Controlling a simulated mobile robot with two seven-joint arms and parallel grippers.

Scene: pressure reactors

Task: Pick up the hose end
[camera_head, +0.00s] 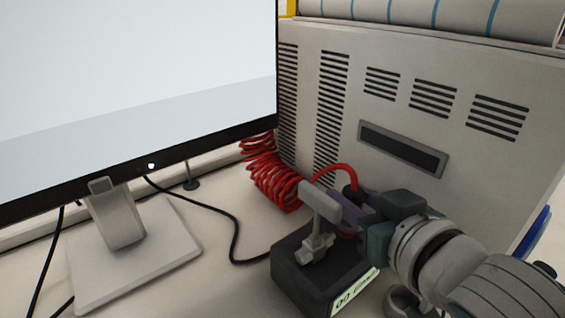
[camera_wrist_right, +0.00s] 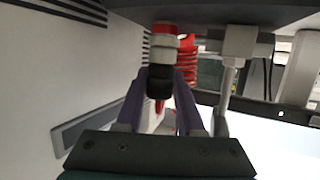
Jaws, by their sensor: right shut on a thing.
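The red coiled hose (camera_head: 275,182) hangs beside the vented grey cabinet, and its free length arcs to my right gripper (camera_head: 358,206). The hose end (camera_wrist_right: 161,82), a black fitting with a metal and red part, sits between the two purple fingers of my right gripper (camera_wrist_right: 161,88) in the wrist view. The right gripper is shut on it, above the black box with a lit display. In the head view the black fitting (camera_head: 350,191) shows just past the fingers; the gripper partly hides the rest. My left gripper is not in view.
The black box (camera_head: 300,279) carries a grey metal valve (camera_head: 317,243) with a handle, close left of my right gripper. The vented cabinet (camera_head: 440,160) stands behind. A monitor (camera_head: 140,90) and a black cable (camera_head: 234,232) occupy the left.

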